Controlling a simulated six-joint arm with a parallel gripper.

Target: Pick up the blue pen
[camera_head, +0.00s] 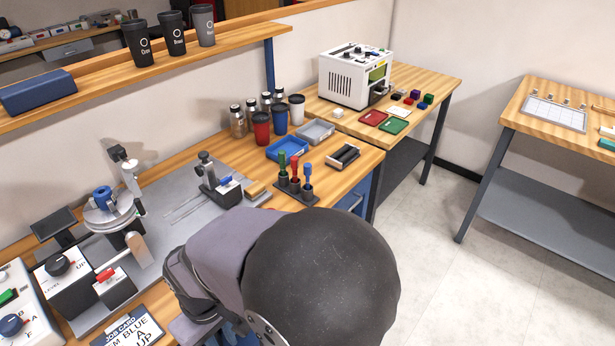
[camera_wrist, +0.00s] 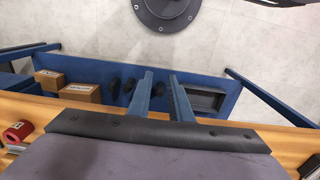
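The likely blue pen (camera_head: 307,172) is a blue, pen-like piece standing upright in a small dark holder (camera_head: 294,188) on the bench. A red one (camera_head: 294,166) and a green one (camera_head: 282,159) stand to its left. In the wrist view my gripper (camera_wrist: 160,73) shows as two slim blue-grey fingers with a gap between them and nothing held. The pens are not in the wrist view. In the head view my gripper is hidden; my arm covers the front of the bench.
A black roller piece (camera_head: 343,156) lies right of the holder. A blue tray (camera_head: 285,148) and cups (camera_head: 261,128) stand behind it. A clamp fixture (camera_head: 217,181) is to its left. The wrist view shows the floor (camera_wrist: 105,25) and cardboard boxes (camera_wrist: 80,92) on a blue shelf.

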